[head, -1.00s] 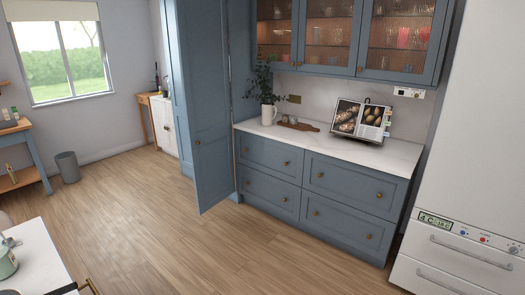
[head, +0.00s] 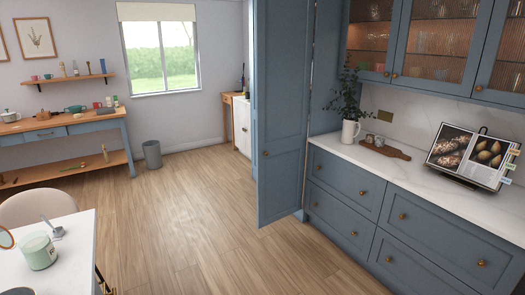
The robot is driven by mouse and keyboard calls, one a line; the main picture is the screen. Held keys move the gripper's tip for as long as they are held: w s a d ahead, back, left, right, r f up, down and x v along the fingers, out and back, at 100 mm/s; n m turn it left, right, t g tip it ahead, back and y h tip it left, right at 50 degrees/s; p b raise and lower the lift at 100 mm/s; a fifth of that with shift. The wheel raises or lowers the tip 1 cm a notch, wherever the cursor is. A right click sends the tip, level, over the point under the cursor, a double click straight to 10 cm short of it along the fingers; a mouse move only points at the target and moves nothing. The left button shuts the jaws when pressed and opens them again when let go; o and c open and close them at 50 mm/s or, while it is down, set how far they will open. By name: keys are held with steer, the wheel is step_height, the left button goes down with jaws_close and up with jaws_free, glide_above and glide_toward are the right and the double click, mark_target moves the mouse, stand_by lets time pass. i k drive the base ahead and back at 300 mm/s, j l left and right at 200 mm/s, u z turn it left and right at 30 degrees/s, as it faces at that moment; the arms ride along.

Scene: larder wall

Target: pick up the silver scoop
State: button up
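A small silver-grey thing (head: 56,231) lies on the white-topped table (head: 75,270) at the lower left of the head view. It looks like a scoop with a thin handle, but it is too small to be sure. It is just behind and right of a pale green pot (head: 38,251), apart from it. My gripper does not show in the head view.
A chair (head: 36,207) stands behind the table. A blue side table (head: 70,125) holds pots and jars. A tall blue door (head: 284,120) stands open beside the counter (head: 385,168). A grey bin (head: 152,154) is near the window. The wooden floor between is clear.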

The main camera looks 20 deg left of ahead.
mark_target(52, 225)
steer(key=i+j+u, duration=0.25)
steer(key=i+u, duration=0.15)
steer(key=i+j+u, duration=0.15)
steer(key=i+u, duration=0.65)
steer(key=i+l+u, duration=0.15)
steer(key=i+u, duration=0.95)
steer(key=i, duration=0.15)
steer(key=i+l+u, duration=0.35)
steer(key=i+j+u, duration=0.45)
steer(key=i, duration=0.3)
steer(key=l, duration=0.1)
